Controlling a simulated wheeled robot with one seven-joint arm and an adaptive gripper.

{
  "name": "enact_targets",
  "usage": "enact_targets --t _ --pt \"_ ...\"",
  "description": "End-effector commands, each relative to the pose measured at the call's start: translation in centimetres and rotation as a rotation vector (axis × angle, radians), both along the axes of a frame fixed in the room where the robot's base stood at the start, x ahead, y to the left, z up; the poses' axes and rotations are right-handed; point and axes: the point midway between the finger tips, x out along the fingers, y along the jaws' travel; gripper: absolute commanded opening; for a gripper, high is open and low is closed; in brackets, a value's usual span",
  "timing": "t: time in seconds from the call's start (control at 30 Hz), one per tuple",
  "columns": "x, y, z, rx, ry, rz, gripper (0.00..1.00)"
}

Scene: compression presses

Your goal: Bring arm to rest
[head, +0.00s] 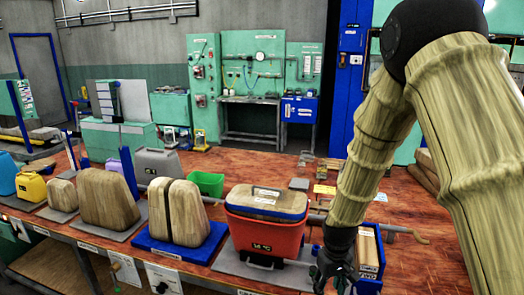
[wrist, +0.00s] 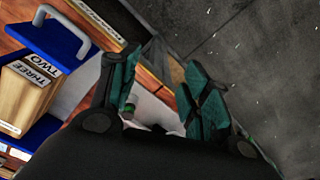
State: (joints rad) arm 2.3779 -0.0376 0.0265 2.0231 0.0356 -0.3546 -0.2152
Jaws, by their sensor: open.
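My gripper (head: 335,272) hangs at the front edge of the wooden bench in the head view, low and just right of the red press box. In the wrist view my gripper (wrist: 160,100) is open, its two green-padded fingers apart with nothing held between them. My arm comes down from the upper right of the head view, bent at the elbow. Beside the gripper is a blue holder (head: 378,268) with a wooden block in it. The wrist view shows this block (wrist: 22,98) with labels TWO and THREE and a grey handle above.
The red box (head: 264,238) with a blue rim and wooden lid stands close left of my gripper. Wooden press blocks (head: 180,213) on a blue base stand further left, near a green bin (head: 206,183). Grey floor (wrist: 260,50) lies beyond the bench edge.

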Motion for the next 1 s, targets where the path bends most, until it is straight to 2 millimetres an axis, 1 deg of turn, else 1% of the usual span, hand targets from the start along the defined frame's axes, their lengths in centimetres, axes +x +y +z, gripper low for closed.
enact_targets --t 0.03,0.17,0.27,0.37,0.47,0.5,0.57,0.6,0.67,0.7,0.77,0.8,0.87,0.9,0.97,1.0 --pt "-0.5 0.1 -1.1 0.000 0.005 -0.001 0.47" --pt "-1.8 0.0 -3.6 0.001 0.005 -0.012 0.47" --pt "-3.1 -0.3 -5.7 0.002 0.007 -0.024 0.47" --pt "-4.7 -0.5 -8.3 0.002 0.008 -0.041 0.47" --pt "-7.1 -0.8 -11.5 0.003 0.009 -0.059 0.47" --pt "-8.3 -1.0 -13.0 0.004 0.010 -0.069 0.47" --pt "-10.3 -1.2 -15.3 0.004 0.011 -0.086 0.47" --pt "-11.7 -1.4 -16.7 0.004 0.011 -0.096 0.47" --pt "-13.8 -1.6 -18.6 0.005 0.011 -0.113 0.47" --pt "-15.2 -1.8 -19.9 0.005 0.012 -0.124 0.47" --pt "-17.4 -1.9 -21.6 0.005 0.012 -0.139 0.47" --pt "-18.9 -2.1 -22.7 0.005 0.011 -0.150 0.47" --pt "-21.2 -2.2 -24.1 0.005 0.012 -0.166 0.47" --pt "-22.6 -2.3 -25.0 0.005 0.011 -0.176 0.47" --pt "-24.9 -2.5 -26.2 0.005 0.011 -0.192 0.47" --pt "-26.4 -2.6 -26.9 0.005 0.012 -0.202 0.47"
